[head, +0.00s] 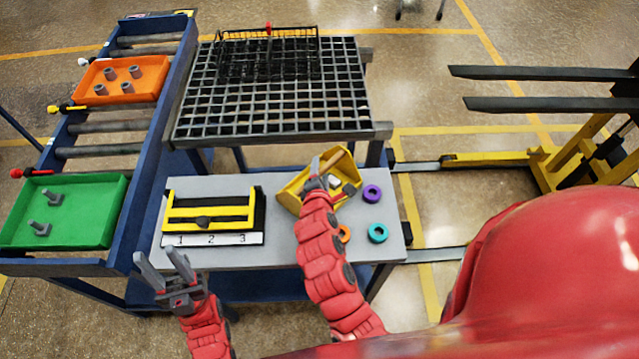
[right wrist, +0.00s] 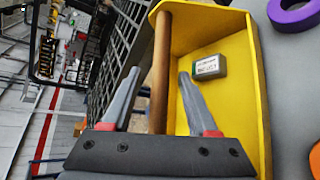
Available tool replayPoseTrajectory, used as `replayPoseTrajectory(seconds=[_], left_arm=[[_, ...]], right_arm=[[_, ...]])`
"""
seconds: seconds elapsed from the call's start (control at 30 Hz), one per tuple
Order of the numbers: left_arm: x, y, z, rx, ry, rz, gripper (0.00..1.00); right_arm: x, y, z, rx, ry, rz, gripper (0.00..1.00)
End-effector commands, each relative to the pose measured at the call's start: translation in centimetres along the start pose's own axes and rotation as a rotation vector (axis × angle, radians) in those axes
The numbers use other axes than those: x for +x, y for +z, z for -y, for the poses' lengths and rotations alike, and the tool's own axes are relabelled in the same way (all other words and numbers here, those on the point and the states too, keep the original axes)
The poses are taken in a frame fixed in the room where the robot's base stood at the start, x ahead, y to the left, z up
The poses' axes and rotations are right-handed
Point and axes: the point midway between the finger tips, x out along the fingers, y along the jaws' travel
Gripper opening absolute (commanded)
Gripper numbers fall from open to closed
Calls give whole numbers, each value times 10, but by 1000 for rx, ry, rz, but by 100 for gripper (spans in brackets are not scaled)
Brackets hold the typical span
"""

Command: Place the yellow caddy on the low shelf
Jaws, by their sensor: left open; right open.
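The yellow caddy (head: 291,194) sits on the right half of the grey tabletop (head: 275,213), turned at an angle. It has a wooden bar handle (right wrist: 160,70), and a small grey block with a white label (right wrist: 210,67) lies inside. My right gripper (head: 318,163) is over the caddy. In the right wrist view its open fingers (right wrist: 155,95) stand on either side of the handle, with gaps showing. My left gripper (head: 155,254) is open and empty at the table's front left. A blue surface (head: 265,287) shows below the tabletop; I cannot tell whether it is the low shelf.
A purple ring (head: 372,194), teal ring (head: 377,233) and partly hidden orange ring (head: 344,234) lie by the caddy. A yellow rack (head: 210,212) with a numbered strip stands left. Behind is a black grid (head: 270,100); a roller conveyor (head: 105,152) stands left, forks (head: 540,73) right.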

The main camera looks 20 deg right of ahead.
Motion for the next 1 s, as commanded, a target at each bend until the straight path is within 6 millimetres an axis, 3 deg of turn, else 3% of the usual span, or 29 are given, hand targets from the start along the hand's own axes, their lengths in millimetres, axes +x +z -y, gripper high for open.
replayPoseTrajectory(seconds=[0.2,0.53,1.0], left_arm=[[0,0,0,0,0,0,44],[0,0,0,0,0,0,44],[0,0,0,0,0,0,44]], right_arm=[[1,0,0,0,1,0,60],[0,0,0,0,1,-1,0],[0,0,0,0,1,-1,0]])
